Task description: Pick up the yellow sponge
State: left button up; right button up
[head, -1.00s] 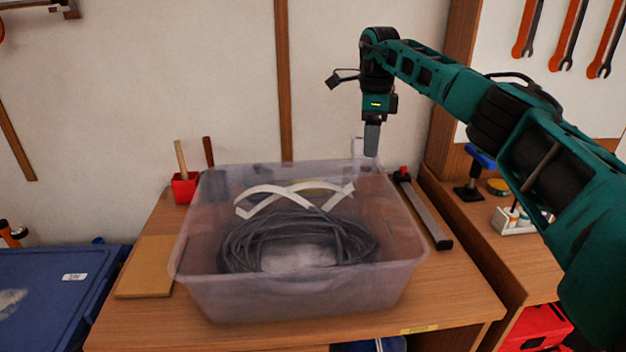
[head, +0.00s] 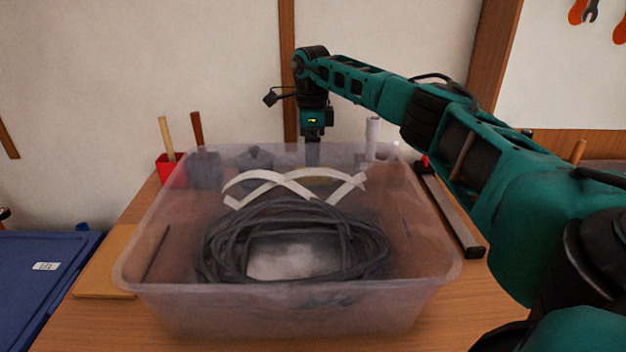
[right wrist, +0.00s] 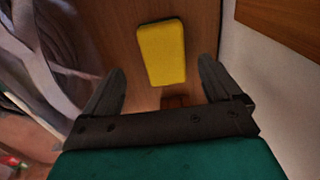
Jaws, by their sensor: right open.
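The yellow sponge (right wrist: 161,52) lies flat on the wooden table in the right wrist view. It is ahead of and between the fingers of my right gripper (right wrist: 161,66), which are spread apart with nothing between them. In the head view my right gripper (head: 312,152) points down behind the far wall of the clear bin, which blurs its lower end. A faint yellowish patch shows through the bin there, but I cannot tell if it is the sponge. My left gripper is not in view.
The translucent bin (head: 290,312) holds a coiled dark cable (head: 215,245) and white strips (head: 240,180). A red holder (head: 168,168) stands left, a pale cylinder (head: 373,135) behind, and a metal bar (head: 455,215) right. The wall is close behind the table.

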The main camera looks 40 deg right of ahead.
jog(key=shift+s+f, duration=0.1)
jog(key=shift+f, duration=0.4)
jog(key=f, duration=0.4)
jog(key=shift+d+f+b, duration=0.25)
jog(key=shift+d+b, duration=0.05)
jog(key=shift+d, duration=0.05)
jog(key=shift+f, duration=0.25)
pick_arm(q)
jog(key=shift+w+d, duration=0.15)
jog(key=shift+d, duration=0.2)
pick_arm(e)
jog(key=shift+c, duration=0.4)
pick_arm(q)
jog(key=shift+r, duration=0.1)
pick_arm(e)
jog(key=c, duration=0.9)
jog(key=shift+r, duration=0.2)
jog(key=shift+c, duration=0.2)
pick_arm(q)
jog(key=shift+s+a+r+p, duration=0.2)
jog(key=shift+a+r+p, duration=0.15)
jog(key=shift+p, duration=0.5)
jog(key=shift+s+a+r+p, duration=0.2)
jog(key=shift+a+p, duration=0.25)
jog(key=shift+p, duration=0.4)
pick_arm(e)
notch_tip(320, 180, up, 20)
